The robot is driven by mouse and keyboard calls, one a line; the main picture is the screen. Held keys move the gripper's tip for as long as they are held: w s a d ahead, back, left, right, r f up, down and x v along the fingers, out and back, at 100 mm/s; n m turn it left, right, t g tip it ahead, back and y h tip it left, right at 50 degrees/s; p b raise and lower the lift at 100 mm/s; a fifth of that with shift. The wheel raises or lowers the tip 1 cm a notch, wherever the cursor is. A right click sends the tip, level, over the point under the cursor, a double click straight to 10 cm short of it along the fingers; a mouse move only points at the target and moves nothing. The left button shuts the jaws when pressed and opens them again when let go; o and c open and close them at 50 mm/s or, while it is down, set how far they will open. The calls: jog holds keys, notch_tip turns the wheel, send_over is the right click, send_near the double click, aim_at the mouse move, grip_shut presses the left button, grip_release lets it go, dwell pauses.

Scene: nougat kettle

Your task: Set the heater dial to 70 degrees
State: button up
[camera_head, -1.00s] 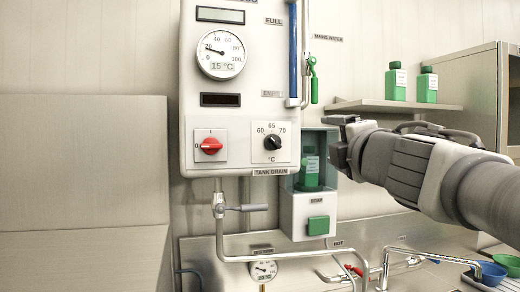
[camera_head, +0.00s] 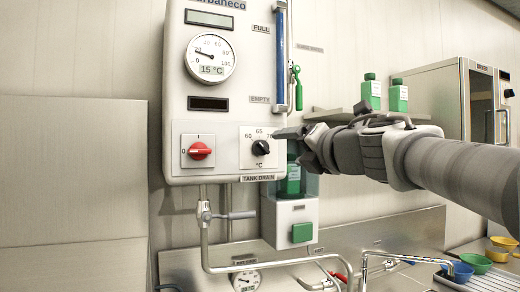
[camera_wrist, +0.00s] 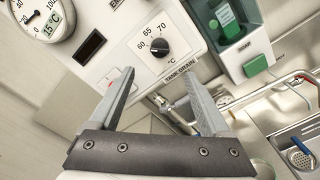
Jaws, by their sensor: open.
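The heater dial (camera_head: 260,147) is a black round knob on the white control box, marked 60, 65 and 70 °C. It also shows in the wrist view (camera_wrist: 160,47), beyond my fingertips. Its pointer is too small to read for certain. My gripper (camera_head: 284,132) is just right of the dial in the head view, near the box's right edge, and seems apart from it. In the wrist view my gripper (camera_wrist: 157,88) has its two fingers wide apart with nothing between them.
A red switch (camera_head: 200,151) sits left of the dial, and a round gauge (camera_head: 211,57) reading 15 °C is above. A green-buttoned soap dispenser (camera_head: 291,215) hangs below right. A drain pipe (camera_head: 205,240) runs under the box. A shelf with green bottles (camera_head: 372,92) is at right.

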aim_at(265, 148)
jog(key=p+x, duration=0.1)
jog(key=x, duration=1.2)
jog(key=shift+w+a, duration=0.1)
jog(key=shift+w, duration=0.05)
grip_shut()
